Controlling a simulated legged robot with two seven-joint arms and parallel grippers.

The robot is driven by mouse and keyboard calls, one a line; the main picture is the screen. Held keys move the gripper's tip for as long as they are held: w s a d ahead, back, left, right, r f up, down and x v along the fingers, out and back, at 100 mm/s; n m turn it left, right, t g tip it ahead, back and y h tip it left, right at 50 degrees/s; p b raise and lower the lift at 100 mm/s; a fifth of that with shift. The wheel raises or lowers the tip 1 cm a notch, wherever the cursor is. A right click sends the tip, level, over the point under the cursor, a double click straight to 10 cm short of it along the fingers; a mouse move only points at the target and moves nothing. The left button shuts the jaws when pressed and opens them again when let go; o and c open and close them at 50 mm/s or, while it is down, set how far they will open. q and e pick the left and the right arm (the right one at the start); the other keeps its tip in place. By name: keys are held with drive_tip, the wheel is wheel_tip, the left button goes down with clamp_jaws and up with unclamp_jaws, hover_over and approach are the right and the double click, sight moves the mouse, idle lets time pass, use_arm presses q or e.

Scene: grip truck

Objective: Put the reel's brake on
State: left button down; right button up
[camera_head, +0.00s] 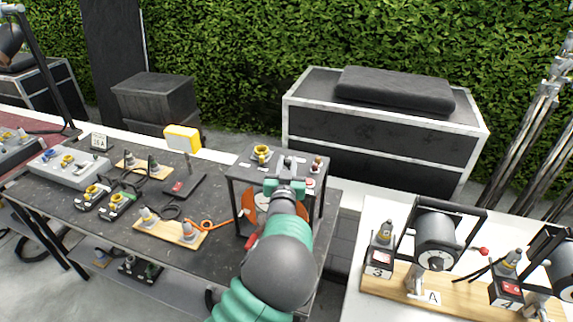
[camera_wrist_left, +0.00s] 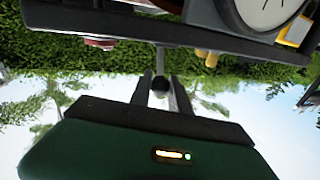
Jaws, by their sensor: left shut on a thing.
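The reel (camera_head: 248,203) shows as an orange disc inside a black frame stand (camera_head: 236,180) at the table's right end; my arm hides much of it. My left gripper (camera_head: 287,180) is at the front of this stand, near its top. The stem meets a dark panel (camera_wrist_left: 130,25). I cannot tell from the picture whether this knob is the brake. My right gripper is not in view.
Connectors, cables and a yellow box (camera_head: 182,139) lie on the dark table (camera_head: 100,240) to the left. A white table (camera_head: 375,215) with drums on a wooden board (camera_head: 455,300) stands at right. A large case (camera_head: 370,135) stands behind.

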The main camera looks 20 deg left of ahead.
use_arm(q)
drive_tip(key=shift+a+f, duration=0.1)
drive_tip(key=shift+f, duration=0.15)
drive_tip(key=shift+d, duration=0.25)
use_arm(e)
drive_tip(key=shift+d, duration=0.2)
use_arm(q)
drive_tip(key=shift+s+f, duration=0.1)
drive_tip(key=shift+f, duration=0.1)
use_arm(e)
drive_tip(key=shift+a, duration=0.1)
